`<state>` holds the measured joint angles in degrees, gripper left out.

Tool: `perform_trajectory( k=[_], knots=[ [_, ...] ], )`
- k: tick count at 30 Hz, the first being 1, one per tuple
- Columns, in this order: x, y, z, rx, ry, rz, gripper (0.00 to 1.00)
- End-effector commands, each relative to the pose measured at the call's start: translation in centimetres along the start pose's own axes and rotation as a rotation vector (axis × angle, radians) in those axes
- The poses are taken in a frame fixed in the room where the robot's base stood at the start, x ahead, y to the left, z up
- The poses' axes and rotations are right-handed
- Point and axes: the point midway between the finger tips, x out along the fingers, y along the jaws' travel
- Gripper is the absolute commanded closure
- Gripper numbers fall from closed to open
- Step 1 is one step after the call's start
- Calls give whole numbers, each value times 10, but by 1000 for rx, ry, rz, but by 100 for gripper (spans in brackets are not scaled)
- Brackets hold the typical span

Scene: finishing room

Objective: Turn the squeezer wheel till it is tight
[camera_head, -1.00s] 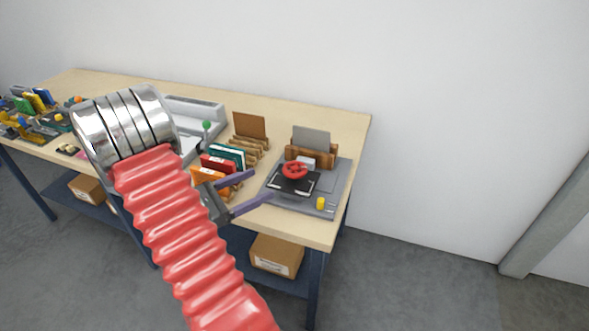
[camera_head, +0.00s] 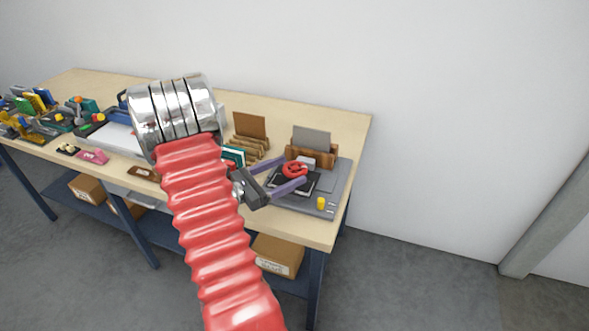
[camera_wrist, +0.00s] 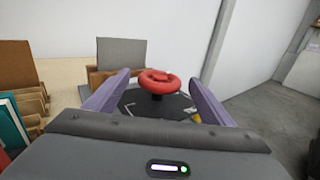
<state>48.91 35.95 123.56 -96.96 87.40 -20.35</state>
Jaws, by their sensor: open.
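The red squeezer wheel (camera_head: 295,170) sits on a short post above a dark plate on a grey base board (camera_head: 335,185), at the right end of the workbench. In the wrist view the wheel (camera_wrist: 160,82) lies level, between and beyond the tips of my two purple fingers. My gripper (camera_head: 296,172) is open. Its fingers reach toward the wheel from the left, and I cannot tell from the head view whether either touches it. Nothing is held. Part of the dark plate is hidden by a finger.
A wooden block with a grey card (camera_head: 311,139) stands behind the wheel. A yellow knob (camera_head: 321,203) is on the board's front. Wooden racks (camera_head: 250,130) stand to the left. The bench's right edge is close; a white wall rises behind.

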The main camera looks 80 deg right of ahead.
Motion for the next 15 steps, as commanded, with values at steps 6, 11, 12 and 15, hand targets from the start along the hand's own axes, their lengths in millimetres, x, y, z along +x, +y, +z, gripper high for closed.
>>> perform_trajectory(
  k=[6, 11, 12, 15],
  knots=[
    [26, 0, 0, 1, 0, -2, 24],
    [33, 0, 0, 1, 0, 0, 24],
    [33, 0, 0, 1, 0, 0, 24],
    [34, 0, 0, 1, 0, 0, 24]
  ],
)
